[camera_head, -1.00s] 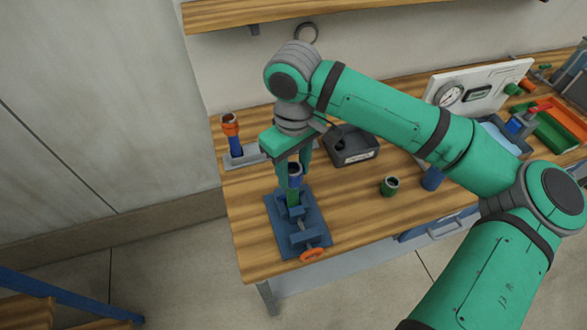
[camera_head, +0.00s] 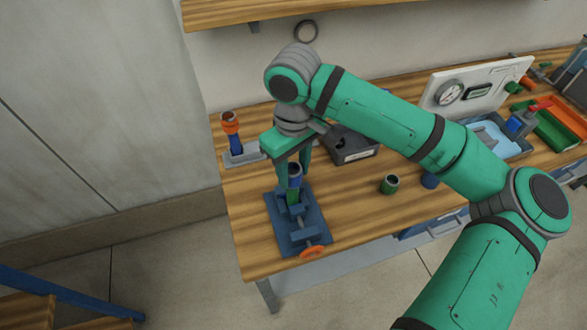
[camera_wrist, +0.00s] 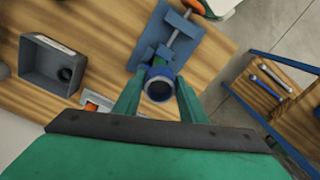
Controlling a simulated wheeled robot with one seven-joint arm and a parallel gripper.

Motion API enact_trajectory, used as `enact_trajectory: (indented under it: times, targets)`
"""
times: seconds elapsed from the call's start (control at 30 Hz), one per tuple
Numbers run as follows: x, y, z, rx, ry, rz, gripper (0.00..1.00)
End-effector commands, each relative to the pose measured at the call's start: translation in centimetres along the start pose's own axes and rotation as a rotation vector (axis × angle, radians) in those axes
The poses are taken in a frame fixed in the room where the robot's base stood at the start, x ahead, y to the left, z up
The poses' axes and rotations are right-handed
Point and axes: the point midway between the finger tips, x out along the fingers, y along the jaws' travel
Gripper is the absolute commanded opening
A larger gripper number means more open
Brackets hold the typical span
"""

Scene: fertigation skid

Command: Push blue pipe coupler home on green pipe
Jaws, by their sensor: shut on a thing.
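The blue pipe coupler (camera_head: 295,170) sits upright at the top of the green pipe (camera_head: 292,194). The pipe stands in a blue vise (camera_head: 307,226) with an orange handle, near the front left corner of the bench. My gripper (camera_head: 294,173) points down from above and is shut on the coupler. In the wrist view the coupler (camera_wrist: 159,87) shows its round open end between my two green fingers (camera_wrist: 158,95), with a little of the green pipe (camera_wrist: 179,60) beyond it. How deep the coupler sits on the pipe cannot be told.
A blue pipe with an orange fitting (camera_head: 231,125) stands in a grey holder behind left. A dark grey bin (camera_head: 355,146) stands behind the vise. A gauge panel (camera_head: 478,88) is farther back.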

Motion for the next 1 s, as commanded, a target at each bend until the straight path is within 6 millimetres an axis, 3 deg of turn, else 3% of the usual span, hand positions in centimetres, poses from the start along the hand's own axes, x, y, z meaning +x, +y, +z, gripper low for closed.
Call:
enact_trajectory:
  times: [1.0]
  targets:
    - [0.64, 0.03, -0.04, 0.000, 0.001, 0.002, 0.16]
